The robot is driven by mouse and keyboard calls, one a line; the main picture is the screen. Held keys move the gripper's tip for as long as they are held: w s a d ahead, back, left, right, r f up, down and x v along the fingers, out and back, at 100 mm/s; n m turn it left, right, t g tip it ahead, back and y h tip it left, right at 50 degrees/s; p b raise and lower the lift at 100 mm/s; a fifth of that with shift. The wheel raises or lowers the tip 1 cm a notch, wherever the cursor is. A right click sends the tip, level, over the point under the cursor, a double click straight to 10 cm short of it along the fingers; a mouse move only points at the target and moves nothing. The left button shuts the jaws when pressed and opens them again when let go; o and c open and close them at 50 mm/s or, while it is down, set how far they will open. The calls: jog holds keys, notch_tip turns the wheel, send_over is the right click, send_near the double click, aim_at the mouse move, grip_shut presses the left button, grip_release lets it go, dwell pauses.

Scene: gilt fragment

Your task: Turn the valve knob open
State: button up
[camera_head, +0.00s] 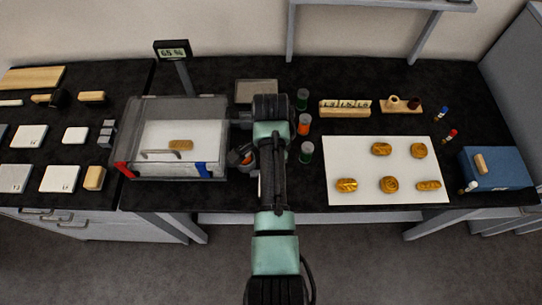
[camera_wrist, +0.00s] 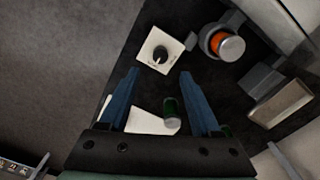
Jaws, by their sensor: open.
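In the head view a clear case (camera_head: 133,112) stands left of my arm; jars (camera_head: 304,125) and a white mat (camera_head: 345,155) lie right.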

jog(key=shift+r, duration=2.35)
